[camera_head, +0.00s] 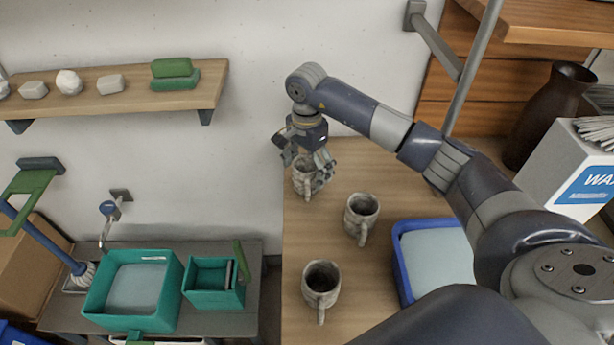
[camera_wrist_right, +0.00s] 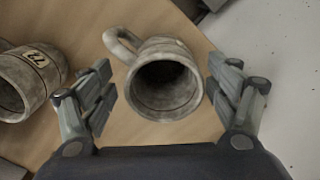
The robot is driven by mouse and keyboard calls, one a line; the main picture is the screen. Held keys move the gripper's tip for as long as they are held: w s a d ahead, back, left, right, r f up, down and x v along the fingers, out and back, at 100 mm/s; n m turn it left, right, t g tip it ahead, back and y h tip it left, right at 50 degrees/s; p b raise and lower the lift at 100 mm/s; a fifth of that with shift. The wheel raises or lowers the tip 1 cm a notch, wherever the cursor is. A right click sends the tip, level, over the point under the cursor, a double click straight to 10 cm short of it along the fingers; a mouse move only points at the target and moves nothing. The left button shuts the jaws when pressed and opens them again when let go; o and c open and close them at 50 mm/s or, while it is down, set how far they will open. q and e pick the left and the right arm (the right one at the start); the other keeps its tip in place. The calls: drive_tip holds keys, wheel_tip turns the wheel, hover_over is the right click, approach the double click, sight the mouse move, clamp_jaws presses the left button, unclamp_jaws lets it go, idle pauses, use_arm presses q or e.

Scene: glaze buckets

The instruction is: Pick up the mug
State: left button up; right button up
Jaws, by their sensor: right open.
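Three grey, mottled mugs stand on the wooden table. The far mug (camera_head: 301,185) is at the table's back left corner, partly hidden by my right gripper (camera_head: 308,172). In the right wrist view this mug (camera_wrist_right: 165,82) shows its dark opening, with its handle toward the upper left. The open fingers of my right gripper (camera_wrist_right: 168,97) are on either side of it, with gaps on both sides. A middle mug (camera_head: 361,215) and a near mug (camera_head: 321,285) stand apart from it. A neighbouring mug with a marked label (camera_wrist_right: 28,80) shows at the wrist view's left. My left gripper is out of view.
A blue tray (camera_head: 402,262) lies right of the mugs. A white box (camera_head: 560,165) and dark vase (camera_head: 545,115) stand at the back right. A wall (camera_head: 245,110) is close behind the far mug. Teal buckets (camera_head: 170,300) are on a lower bench at left.

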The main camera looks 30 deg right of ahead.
sight(304, 170)
drive_tip(key=shift+w+a+f+p, duration=0.15)
drive_tip(key=shift+f+p, duration=0.35)
drive_tip(key=shift+f, duration=1.3)
drive_tip(key=c, duration=1.4)
drive_tip(key=shift+o, duration=0.2)
drive_tip(key=shift+w+r, duration=0.1)
drive_tip(key=shift+r, duration=0.05)
